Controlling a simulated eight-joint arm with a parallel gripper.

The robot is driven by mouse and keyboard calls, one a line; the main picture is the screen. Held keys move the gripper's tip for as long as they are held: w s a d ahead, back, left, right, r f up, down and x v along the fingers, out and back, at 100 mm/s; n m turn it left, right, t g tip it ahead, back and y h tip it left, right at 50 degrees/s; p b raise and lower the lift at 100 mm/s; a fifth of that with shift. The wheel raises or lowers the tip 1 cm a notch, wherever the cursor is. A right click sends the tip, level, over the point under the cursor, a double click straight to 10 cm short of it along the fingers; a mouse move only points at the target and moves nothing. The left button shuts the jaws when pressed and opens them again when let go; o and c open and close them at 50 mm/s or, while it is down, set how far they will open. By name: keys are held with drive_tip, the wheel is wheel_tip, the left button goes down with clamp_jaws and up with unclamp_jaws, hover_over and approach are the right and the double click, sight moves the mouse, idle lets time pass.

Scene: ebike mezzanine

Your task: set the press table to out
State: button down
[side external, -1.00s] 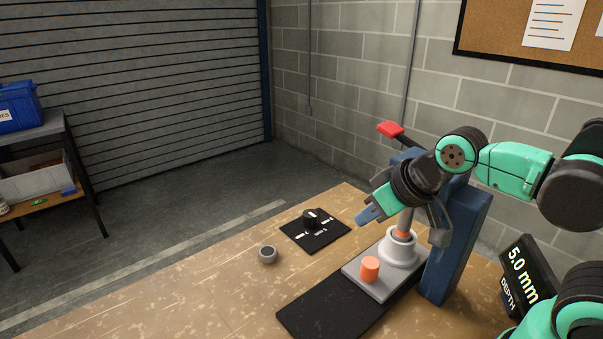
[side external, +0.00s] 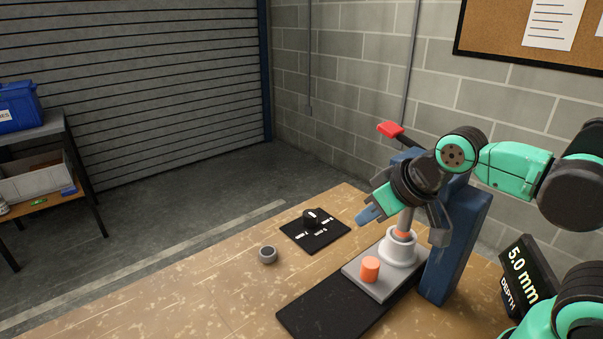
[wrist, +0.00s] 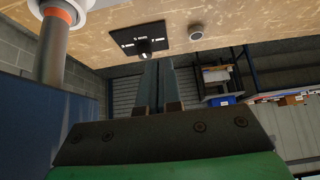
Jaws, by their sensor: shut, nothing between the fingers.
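The press table (side external: 352,279) is a grey plate at the column end of a black track (side external: 318,311). It carries an orange cylinder (side external: 370,269) and a white stepped cup (side external: 398,250), which sits beneath the press ram (side external: 405,222). The blue press column (side external: 458,245) stands behind it. My gripper (side external: 366,217) is shut and empty, above the bench between the press and a black panel (side external: 328,238) with a black knob (side external: 311,217). In the wrist view my gripper's fingers (wrist: 158,85) point toward the panel (wrist: 126,41). The knob's exact setting is too small to read.
A small grey round part (side external: 268,254) lies on the wooden bench (side external: 205,295). A red-handled lever (side external: 390,129) rises from the press. A depth display (side external: 528,278) reads 5.0 mm at right. The bench's left front is clear.

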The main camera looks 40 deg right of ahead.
sight(371, 262)
drive_tip(key=c, duration=1)
unclamp_jaws()
drive_tip(key=shift+c, duration=0.2)
drive_tip(key=o, duration=0.3)
drive_tip(key=shift+d+f+g, duration=0.1)
drive_tip(key=shift+f+g, duration=0.1)
drive_tip(key=shift+g, duration=0.2)
drive_tip(key=shift+o, duration=1.3)
drive_tip(key=shift+d+f+m+g, duration=0.1)
drive_tip(key=shift+f+m+g, duration=0.2)
drive_tip(key=shift+m+g, duration=0.15)
drive_tip(key=f+m+g, duration=0.1)
drive_tip(key=g, duration=0.1)
drive_tip(key=f+m+g, duration=0.1)
drive_tip(key=shift+s+d+f+g, duration=0.1)
drive_tip(key=shift+d+f+g, duration=0.2)
drive_tip(key=shift+d+g, duration=0.1)
drive_tip(key=shift+s+d+f+m+g, duration=0.1)
drive_tip(key=shift+f+m+g, duration=0.1)
drive_tip(key=shift+f+g, duration=0.2)
drive_tip(key=shift+s+d+f+m+g, duration=0.15)
drive_tip(key=shift+f+g, duration=0.1)
drive_tip(key=shift+g, duration=0.2)
drive_tip(key=shift+a+f, duration=0.1)
drive_tip(key=shift+f, duration=2.75)
clamp_jaws()
